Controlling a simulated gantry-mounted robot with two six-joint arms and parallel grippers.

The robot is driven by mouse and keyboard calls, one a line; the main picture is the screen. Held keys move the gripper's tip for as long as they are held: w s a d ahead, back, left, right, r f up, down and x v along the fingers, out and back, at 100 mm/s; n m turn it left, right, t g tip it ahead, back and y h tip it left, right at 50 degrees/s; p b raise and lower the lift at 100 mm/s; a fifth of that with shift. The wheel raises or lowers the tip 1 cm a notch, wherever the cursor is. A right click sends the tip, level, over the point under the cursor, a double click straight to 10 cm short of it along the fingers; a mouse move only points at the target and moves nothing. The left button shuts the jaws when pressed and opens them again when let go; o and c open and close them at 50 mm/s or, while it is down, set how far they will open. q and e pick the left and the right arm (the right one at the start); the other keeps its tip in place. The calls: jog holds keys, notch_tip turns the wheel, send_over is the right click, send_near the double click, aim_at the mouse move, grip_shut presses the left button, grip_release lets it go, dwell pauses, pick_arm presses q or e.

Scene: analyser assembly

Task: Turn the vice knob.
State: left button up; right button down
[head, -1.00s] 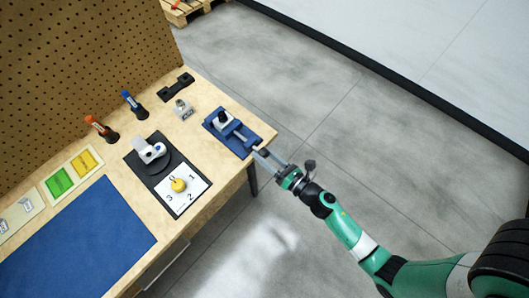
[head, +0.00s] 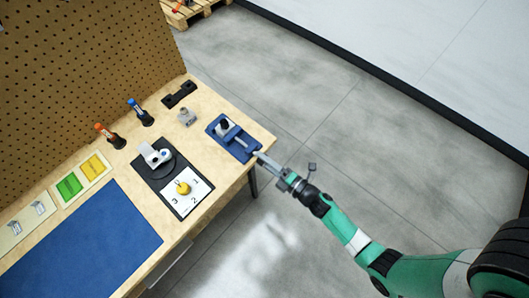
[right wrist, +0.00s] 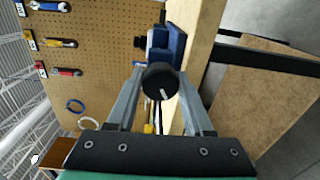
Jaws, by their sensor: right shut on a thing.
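The blue vice (head: 240,151) sits at the right end of the wooden bench, with a dark part held at its far end. It also shows at the top of the right wrist view (right wrist: 176,42). The round black vice knob (right wrist: 160,82) with a white mark on its face sits between my right fingers. My right gripper (head: 259,155) is shut on the knob at the bench edge; in the right wrist view the fingers (right wrist: 160,88) flank it on both sides. In the head view the fingers mostly hide the knob. My left gripper is not in view.
Left of the vice, a black plate carries a yellow dial (head: 183,188) and a white device (head: 156,155). A small grey block (head: 187,118), a black bracket (head: 180,95), and orange and blue upright tools stand behind. A blue mat (head: 90,240) lies left. Open floor is at right.

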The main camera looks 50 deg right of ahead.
jog(key=m+p, duration=0.2)
jog(key=m, duration=0.4)
jog(key=m+p, duration=0.1)
jog(key=m, duration=0.2)
jog(key=shift+f+m+y, duration=0.1)
jog(key=shift+m+y, duration=0.2)
jog(key=shift+y, duration=0.1)
jog(key=m, duration=0.3)
jog(key=shift+m+p, duration=0.3)
jog(key=shift+p, duration=0.1)
jog(key=m, duration=0.3)
jog(key=shift+m, duration=0.3)
jog(key=m, duration=0.3)
jog(key=shift+m+t+p, duration=0.3)
jog(key=m, duration=0.6)
jog(key=shift+m, duration=0.4)
jog(key=shift+c, duration=1.6)
grip_release()
